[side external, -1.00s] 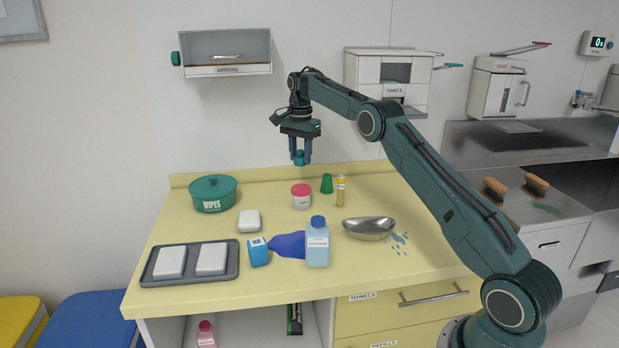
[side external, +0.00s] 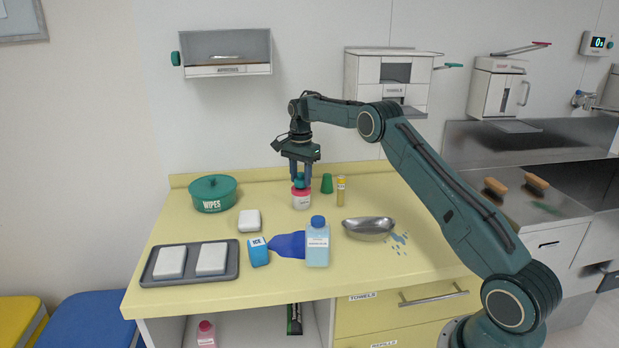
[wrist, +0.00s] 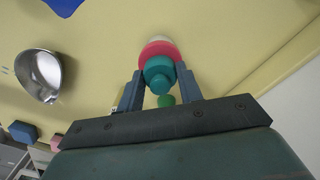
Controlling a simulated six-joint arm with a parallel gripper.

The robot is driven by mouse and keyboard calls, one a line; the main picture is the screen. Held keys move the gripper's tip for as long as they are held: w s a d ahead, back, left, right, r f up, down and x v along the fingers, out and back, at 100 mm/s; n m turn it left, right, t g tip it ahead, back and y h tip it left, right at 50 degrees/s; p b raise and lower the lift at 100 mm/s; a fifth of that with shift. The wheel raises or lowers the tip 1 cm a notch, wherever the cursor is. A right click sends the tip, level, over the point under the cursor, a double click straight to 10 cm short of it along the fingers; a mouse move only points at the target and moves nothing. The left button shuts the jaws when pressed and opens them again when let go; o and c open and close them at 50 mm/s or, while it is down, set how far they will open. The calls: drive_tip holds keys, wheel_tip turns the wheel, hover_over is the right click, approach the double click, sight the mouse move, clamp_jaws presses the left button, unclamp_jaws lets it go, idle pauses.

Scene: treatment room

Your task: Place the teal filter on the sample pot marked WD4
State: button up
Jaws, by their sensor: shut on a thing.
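The teal filter (side external: 299,181) is between the fingers of my gripper (side external: 300,184), which is shut on it. It also shows in the wrist view (wrist: 159,74) between the fingertips of my gripper (wrist: 160,82). A white sample pot with a pink-red lid (side external: 301,200) stands upright on the counter directly below. Its lid also shows in the wrist view (wrist: 160,48), behind the filter. The filter is at or just above the lid; I cannot tell whether they touch. The pot's label is too small to read.
A green cup (side external: 327,184) and a yellow-labelled vial (side external: 340,191) stand close on the right. A metal kidney dish (side external: 369,229), a blue bottle (side external: 317,243) and a white block (side external: 249,220) are nearer the front. A teal WIPES tub (side external: 213,194) is at left.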

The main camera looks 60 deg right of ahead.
sight(301, 173)
drive_tip(key=shift+f, duration=0.25)
drive_tip(key=o, duration=1)
drive_tip(key=shift+f, duration=0.1)
drive_tip(key=shift+w+r, duration=0.1)
drive_tip(key=shift+r, duration=6)
drive_tip(key=shift+r, duration=0.1)
